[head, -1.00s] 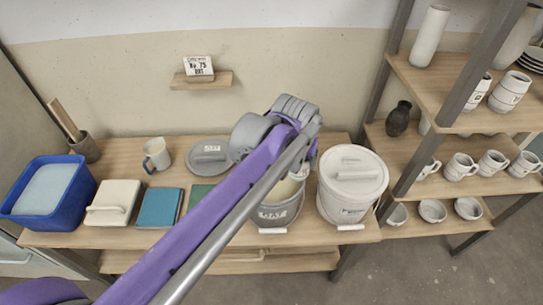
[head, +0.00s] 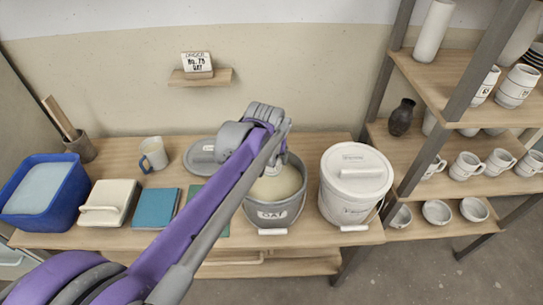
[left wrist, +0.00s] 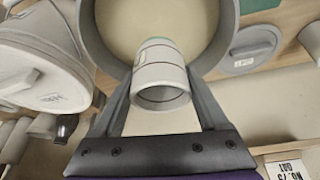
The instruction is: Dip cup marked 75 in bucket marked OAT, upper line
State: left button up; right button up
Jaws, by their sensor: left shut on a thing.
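The grey bucket marked OAT (head: 274,217) stands open on the table with cream glaze inside. Its rim also shows in the left wrist view (left wrist: 231,35). My left gripper (left wrist: 160,78) is shut on a pale cup (left wrist: 160,72) with two dark lines around it, its open mouth toward the wrist camera. The cup is over the glaze in that view; I cannot tell whether its far end touches it. No number on the cup is readable. My right gripper is not in view.
A lidded white bucket (head: 352,190) stands right of the OAT bucket. A grey lid (head: 201,157), a mug (head: 154,155), a teal block (head: 158,208) and a blue tub (head: 84,178) are to the left. A card (head: 197,63) reads No. 75 OAT. Shelves with cups are at right.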

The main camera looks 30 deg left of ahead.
pick_arm(q)
jog(key=shift+f+b, duration=1.25)
jog(key=shift+f, duration=0.95)
notch_tip(320, 180, down, 6)
jog(key=b, duration=0.3)
jog(key=shift+f, duration=0.15)
dwell(1.6)
notch_tip(320, 180, up, 7)
jog(key=p, duration=0.5)
dwell(0.4)
